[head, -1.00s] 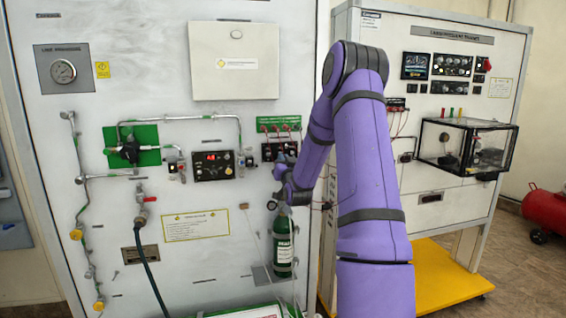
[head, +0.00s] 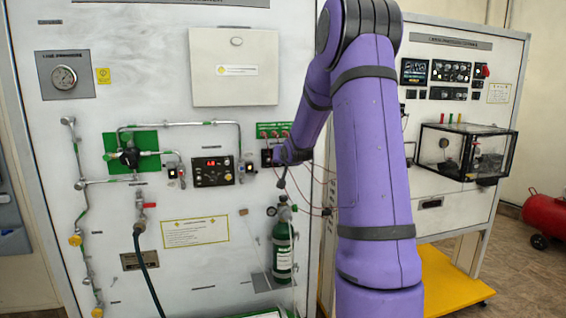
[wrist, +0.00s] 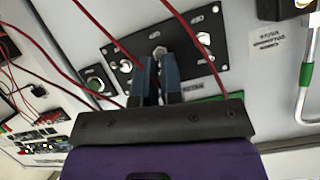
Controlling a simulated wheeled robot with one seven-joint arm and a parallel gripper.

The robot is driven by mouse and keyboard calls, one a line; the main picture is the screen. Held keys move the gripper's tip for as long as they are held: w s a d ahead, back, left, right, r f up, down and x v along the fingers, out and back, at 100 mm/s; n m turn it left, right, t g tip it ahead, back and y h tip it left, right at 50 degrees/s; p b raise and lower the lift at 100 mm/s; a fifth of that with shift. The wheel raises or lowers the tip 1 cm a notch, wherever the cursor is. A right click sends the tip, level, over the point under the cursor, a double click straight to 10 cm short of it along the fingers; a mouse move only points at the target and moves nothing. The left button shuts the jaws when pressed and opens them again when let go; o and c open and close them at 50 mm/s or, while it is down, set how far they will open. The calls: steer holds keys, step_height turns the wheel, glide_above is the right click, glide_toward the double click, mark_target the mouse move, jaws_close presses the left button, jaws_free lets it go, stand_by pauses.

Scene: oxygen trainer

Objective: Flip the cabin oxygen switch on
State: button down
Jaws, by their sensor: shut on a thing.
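A small black panel with toggle switches (wrist: 203,39) fills the middle of the wrist view, seen upside down. It is partly visible in the head view (head: 266,156), left of my purple wrist. My gripper (wrist: 160,62) has its two blue-grey fingers close together at the middle toggle switch (wrist: 158,50) and is shut on it. The fingers cover most of that switch, so its position cannot be told. The labels are too small to read, so I cannot confirm which one is the cabin oxygen switch.
Red wires (wrist: 108,37) run across the panel close to my fingers. A round button (wrist: 95,84) sits beside the panel. Below my wrist in the head view stands a green oxygen bottle (head: 283,250). A white box (head: 234,75) is mounted above left.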

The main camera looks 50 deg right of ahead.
steer(key=shift+r+g+y, duration=0.2)
steer(key=shift+g+y, duration=0.2)
steer(key=shift+g, duration=0.1)
steer(key=c, duration=1.3)
jaws_free()
steer(key=shift+w, duration=0.1)
steer(key=shift+o, duration=0.2)
steer(key=v, duration=1)
steer(key=shift+s+a, duration=0.15)
steer(key=shift+s, duration=0.2)
steer(key=shift+r, duration=0.15)
